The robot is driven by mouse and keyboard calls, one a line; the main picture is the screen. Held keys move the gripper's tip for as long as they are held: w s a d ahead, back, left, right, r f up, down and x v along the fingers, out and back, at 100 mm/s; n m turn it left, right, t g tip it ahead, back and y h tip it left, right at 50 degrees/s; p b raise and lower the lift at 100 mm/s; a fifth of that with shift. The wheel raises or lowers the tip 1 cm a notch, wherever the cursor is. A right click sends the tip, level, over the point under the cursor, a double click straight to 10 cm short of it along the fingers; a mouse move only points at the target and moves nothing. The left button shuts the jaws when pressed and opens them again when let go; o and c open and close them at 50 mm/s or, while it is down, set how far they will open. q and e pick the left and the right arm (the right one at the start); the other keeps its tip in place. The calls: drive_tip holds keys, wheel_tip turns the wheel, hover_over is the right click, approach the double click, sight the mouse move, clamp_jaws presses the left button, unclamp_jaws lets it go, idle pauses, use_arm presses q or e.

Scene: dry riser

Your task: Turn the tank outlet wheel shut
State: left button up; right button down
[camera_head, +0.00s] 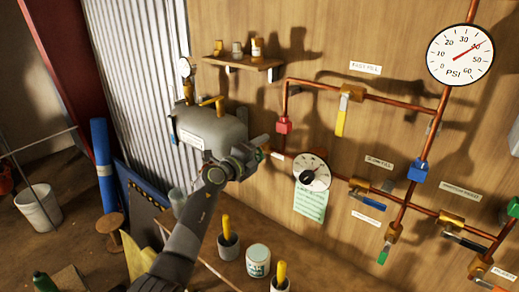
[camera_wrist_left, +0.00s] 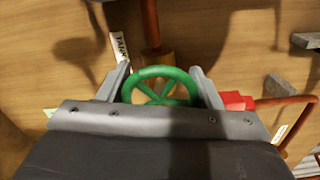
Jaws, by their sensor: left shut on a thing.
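The tank outlet wheel (camera_wrist_left: 163,71) is a green spoked handwheel in the left wrist view, in front of a brass valve body on a copper pipe. My left gripper (camera_wrist_left: 160,80) has one finger on each side of its rim and is shut on it. In the head view my left gripper (camera_head: 255,152) is in front of the grey tank (camera_head: 215,128), and it mostly hides the wheel. A label reading "TANK" (camera_wrist_left: 119,45) is beside the wheel, partly covered. My right gripper is not in view.
A red valve (camera_head: 283,125) is right of the gripper; red also shows in the left wrist view (camera_wrist_left: 237,100). A round dial (camera_head: 311,173) and copper pipes with several coloured valves are on the wooden wall. Tins (camera_head: 258,261) stand below. A pressure gauge (camera_head: 460,55) is upper right.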

use_arm(q)
drive_tip(key=shift+f+m, duration=0.1)
drive_tip(key=shift+m, duration=0.2)
drive_tip(key=o, duration=1)
drive_tip(key=shift+c, duration=0.2)
drive_tip(key=shift+s+a, duration=0.1)
drive_tip(key=shift+s+a, duration=0.15)
drive_tip(key=shift+s, duration=0.1)
drive_tip(key=b+v, duration=0.1)
drive_tip(key=v, duration=1.5)
drive_tip(key=shift+s+a, duration=0.2)
drive_tip(key=shift+s, duration=0.05)
